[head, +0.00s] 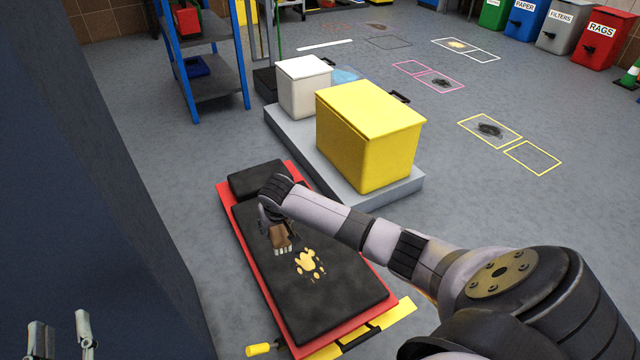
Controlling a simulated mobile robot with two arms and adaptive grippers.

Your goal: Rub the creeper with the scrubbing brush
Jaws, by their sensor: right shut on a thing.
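The creeper (340,296) is a red board with black padding and a black headrest, lying on the floor at the lower middle. A yellow stain (308,262) with splatters marks its pad. My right gripper (272,215) is over the upper part of the pad, shut on the scrubbing brush (281,237). The brush has a brown body and pale bristles pointing down, just up and left of the stain. I cannot tell whether the bristles touch the pad. My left gripper (62,335) is at the lower left corner, its fingers apart and empty, away from the creeper.
A grey platform (400,188) with a yellow box (368,140) and a white box (304,88) stands just beyond the creeper. A blue shelf rack (215,85) stands behind left. A dark blue surface fills the left side. Floor at right is open, with marked, stained squares.

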